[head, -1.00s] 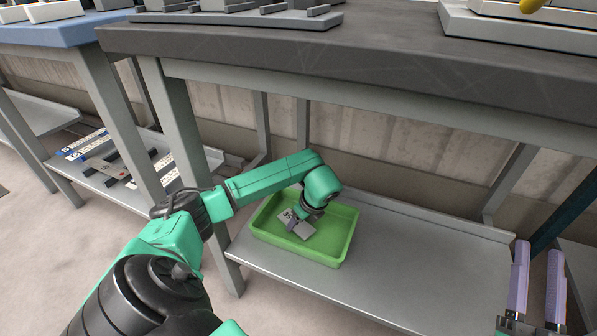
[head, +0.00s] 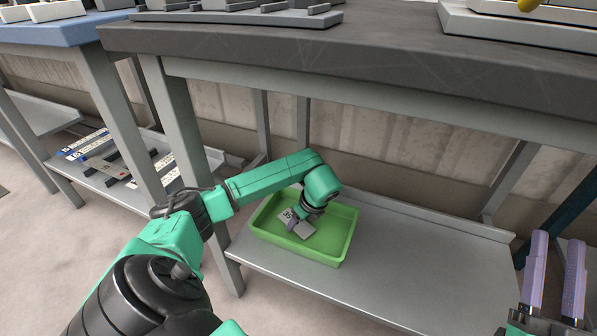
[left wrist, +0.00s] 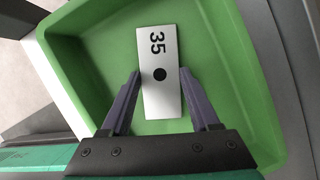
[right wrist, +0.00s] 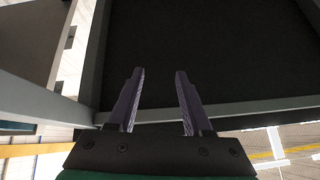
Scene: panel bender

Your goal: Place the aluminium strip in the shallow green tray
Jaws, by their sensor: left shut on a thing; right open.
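The aluminium strip (left wrist: 159,100) is a flat light plate marked 35 with a dark round hole. It also shows in the head view (head: 303,231). My left gripper (left wrist: 160,78) is shut on its two long edges. The strip is over the floor of the shallow green tray (left wrist: 230,60); I cannot tell whether it touches the floor. The tray (head: 345,222) sits on the grey lower shelf. My right gripper (head: 557,255) is open and empty at the right edge of the head view; its fingers also show in the right wrist view (right wrist: 160,88).
The lower shelf (head: 430,265) is bare to the right of the tray. The dark bench top (head: 400,55) overhangs it, with grey legs (head: 182,130) beside the arm. Another shelf at left holds several marked strips (head: 105,160).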

